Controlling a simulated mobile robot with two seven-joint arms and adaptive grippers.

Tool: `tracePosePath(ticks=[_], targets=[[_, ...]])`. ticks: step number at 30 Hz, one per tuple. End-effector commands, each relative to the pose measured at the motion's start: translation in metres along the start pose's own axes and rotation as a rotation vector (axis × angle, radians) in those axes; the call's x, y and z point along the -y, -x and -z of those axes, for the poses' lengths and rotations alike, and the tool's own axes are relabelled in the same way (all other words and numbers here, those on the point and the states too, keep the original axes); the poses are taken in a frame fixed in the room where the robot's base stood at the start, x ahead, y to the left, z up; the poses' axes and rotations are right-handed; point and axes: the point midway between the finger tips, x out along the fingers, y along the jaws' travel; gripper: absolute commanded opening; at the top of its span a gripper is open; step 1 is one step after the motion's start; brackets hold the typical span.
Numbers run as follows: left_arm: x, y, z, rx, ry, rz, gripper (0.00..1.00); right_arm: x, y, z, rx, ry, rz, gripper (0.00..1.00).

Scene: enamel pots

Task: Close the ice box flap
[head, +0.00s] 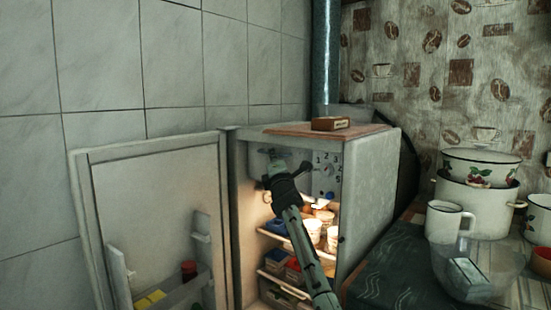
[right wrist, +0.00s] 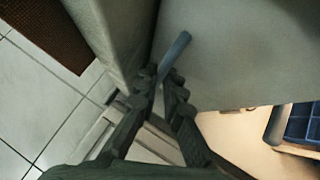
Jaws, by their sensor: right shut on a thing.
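The small fridge (head: 375,185) stands open with its inside lit. The ice box is at its top left, beside the numbered dial panel (head: 328,170). My right gripper (head: 279,165) reaches into that top part and covers much of the ice box front. In the right wrist view its two fingers (right wrist: 165,78) are closed together at the lower end of a narrow blue-grey tab, which I take as part of the ice box flap (right wrist: 178,50). A broad grey panel (right wrist: 240,55) lies behind the tab. I cannot tell how far the flap stands open. My left gripper is out of view.
The fridge door (head: 150,215) is swung wide open to the left. Cups (head: 314,230) and blue containers (head: 275,227) sit on the shelves below my arm. A small box (head: 330,123) lies on top. Pots (head: 475,195) and a mug (head: 445,222) stand at right.

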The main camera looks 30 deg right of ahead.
Motion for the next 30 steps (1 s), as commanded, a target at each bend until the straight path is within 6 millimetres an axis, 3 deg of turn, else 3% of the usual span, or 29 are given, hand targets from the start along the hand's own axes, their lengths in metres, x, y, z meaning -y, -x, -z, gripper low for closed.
tracePosePath(ticks=[1, 11, 12, 17, 30], targets=[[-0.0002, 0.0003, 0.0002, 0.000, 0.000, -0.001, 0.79, -0.0165, -0.0042, -0.0053, 0.006, -0.005, -0.024, 0.00], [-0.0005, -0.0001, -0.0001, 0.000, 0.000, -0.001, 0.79, -0.0162, -0.0049, -0.0075, 0.009, -0.006, -0.023, 0.00], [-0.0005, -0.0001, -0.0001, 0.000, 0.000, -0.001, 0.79, -0.0162, -0.0050, -0.0077, 0.009, -0.006, -0.023, 0.09], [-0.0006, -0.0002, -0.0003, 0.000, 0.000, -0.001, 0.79, -0.0150, -0.0048, -0.0077, 0.009, -0.006, -0.020, 0.29], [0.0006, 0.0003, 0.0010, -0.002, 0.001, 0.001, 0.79, -0.0088, 0.0041, -0.0069, 0.009, -0.003, -0.012, 0.29]])
